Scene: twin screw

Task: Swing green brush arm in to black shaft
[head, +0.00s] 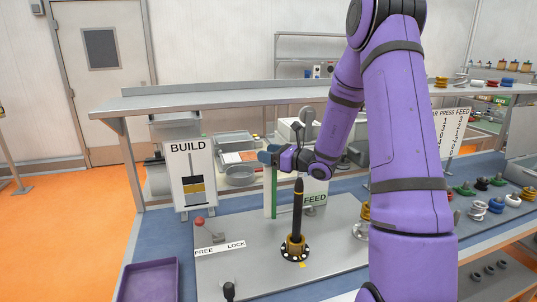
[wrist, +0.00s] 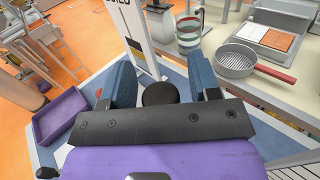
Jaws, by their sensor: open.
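The black shaft (head: 298,212) stands upright in a gold collar on a dark round flange on the grey plate, tapering at its top. The green brush arm (head: 274,193) shows as an upright green strip left of the shaft and apart from it. My gripper (head: 268,154) is at the top of the green strip, with blue fingers. In the wrist view my gripper (wrist: 160,66) is open, its fingers on either side of a round black knob (wrist: 158,93). The wrist view does not show clearly whether the fingers touch it. The lower brush arm is hidden there.
A red-knobbed lever (head: 199,221) stands by the FREE/LOCK label (head: 220,248). A purple tray (head: 148,281) lies at the front left. The BUILD sign (head: 190,175) stands behind. Several coloured parts (head: 496,205) sit at the right. The plate between lever and shaft is mostly clear.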

